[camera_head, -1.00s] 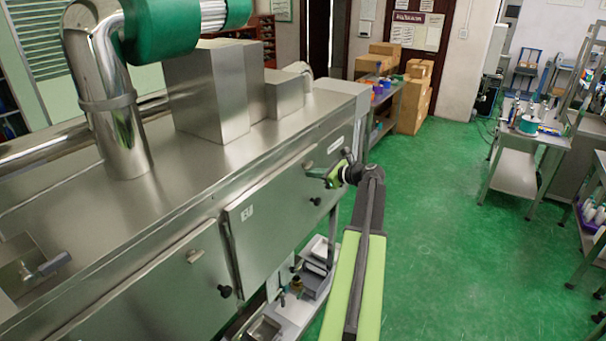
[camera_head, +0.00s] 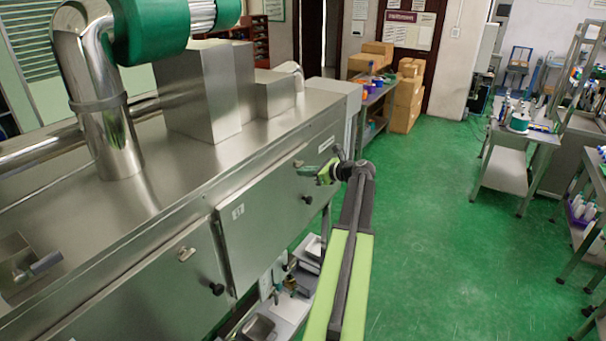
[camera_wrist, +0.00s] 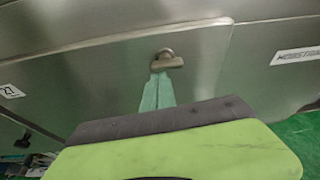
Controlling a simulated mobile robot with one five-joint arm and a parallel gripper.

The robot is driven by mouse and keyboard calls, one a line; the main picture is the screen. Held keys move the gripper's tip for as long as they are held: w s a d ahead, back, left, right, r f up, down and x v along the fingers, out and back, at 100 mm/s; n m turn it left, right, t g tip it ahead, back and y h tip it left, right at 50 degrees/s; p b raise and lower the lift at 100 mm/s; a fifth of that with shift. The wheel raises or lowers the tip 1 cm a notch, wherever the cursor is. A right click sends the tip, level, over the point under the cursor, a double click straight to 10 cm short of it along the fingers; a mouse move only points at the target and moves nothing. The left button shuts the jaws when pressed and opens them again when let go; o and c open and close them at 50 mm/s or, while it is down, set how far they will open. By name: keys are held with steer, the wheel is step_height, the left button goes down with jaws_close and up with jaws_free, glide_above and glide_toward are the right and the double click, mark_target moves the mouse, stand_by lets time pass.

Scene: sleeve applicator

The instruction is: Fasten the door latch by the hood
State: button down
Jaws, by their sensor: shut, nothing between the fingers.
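A small metal turn latch (camera_head: 298,163) sits at the far door's top edge. In the wrist view this latch (camera_wrist: 167,60) has a rounded pivot and a bar lying roughly level, close to the panel seam. My gripper (camera_head: 306,171) is shut and empty at the far door. In the wrist view its pale teal fingertips (camera_wrist: 159,76) point at the latch from just below; whether they touch cannot be told.
Black knobs (camera_head: 307,199) stick out from the doors. A large steel pipe (camera_head: 100,110) and box housings (camera_head: 205,95) stand on the machine top. A shelf with parts (camera_head: 285,300) is below. Green floor (camera_head: 430,230) to the right is clear up to the trolleys (camera_head: 515,150).

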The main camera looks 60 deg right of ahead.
step_height(320, 180, down, 5)
steer(key=b, duration=0.5)
steer(key=shift+w+a, duration=0.1)
steer(key=shift+w, duration=0.05)
steer(key=p+v, duration=0.4)
steer(key=v, duration=0.6)
steer(key=shift+d+r, duration=0.2)
steer(key=shift+r, duration=0.3)
